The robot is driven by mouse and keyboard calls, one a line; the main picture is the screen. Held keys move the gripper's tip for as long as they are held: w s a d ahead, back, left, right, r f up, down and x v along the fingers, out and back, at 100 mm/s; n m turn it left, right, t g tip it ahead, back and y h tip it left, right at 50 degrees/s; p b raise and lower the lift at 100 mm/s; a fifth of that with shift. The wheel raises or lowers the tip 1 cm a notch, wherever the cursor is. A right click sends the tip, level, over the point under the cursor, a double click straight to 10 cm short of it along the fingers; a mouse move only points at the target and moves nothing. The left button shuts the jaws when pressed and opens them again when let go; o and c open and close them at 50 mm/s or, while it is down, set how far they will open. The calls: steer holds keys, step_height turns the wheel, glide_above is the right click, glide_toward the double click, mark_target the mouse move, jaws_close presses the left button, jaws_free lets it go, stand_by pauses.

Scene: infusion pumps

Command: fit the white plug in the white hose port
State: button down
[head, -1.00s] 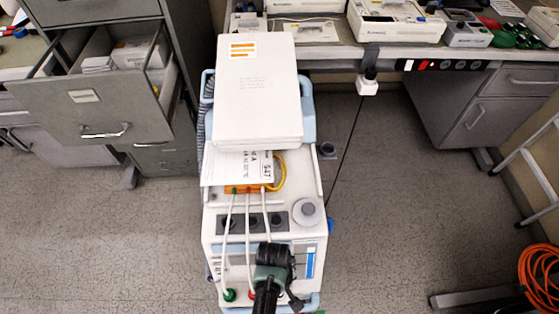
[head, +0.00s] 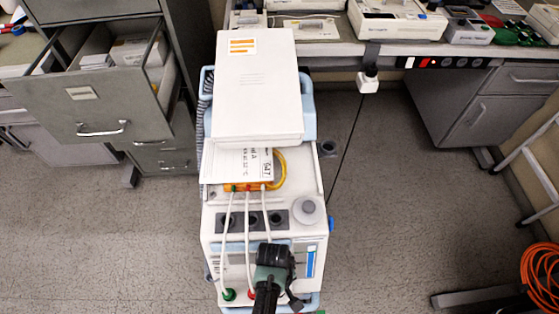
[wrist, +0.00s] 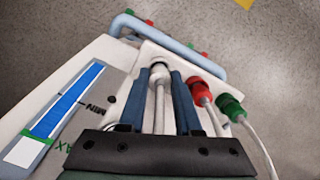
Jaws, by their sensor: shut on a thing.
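The white plug (wrist: 158,71) sits at the end of a white hose (wrist: 159,105) in the wrist view. My gripper (wrist: 161,80) has its blue fingers shut on it, one on each side. The plug is at the edge shelf of the white pump cart (wrist: 148,50). The white hose port is hidden behind the plug, and I cannot tell whether the plug is seated. In the head view my gripper's dark body (head: 272,256) is over the cart's front, and its fingertips and the plug are hidden.
A red plug (wrist: 200,93) and a green plug (wrist: 231,106), each with a white hose, stand beside the white plug. A light-blue rail (wrist: 165,40) runs along the cart edge. An open drawer (head: 95,105) is at left; the floor at right (head: 400,210) is largely clear.

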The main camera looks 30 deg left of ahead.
steer(key=shift+f+b, duration=0.55)
steer(key=shift+f, duration=0.25)
steer(key=c, duration=0.5)
jaws_free()
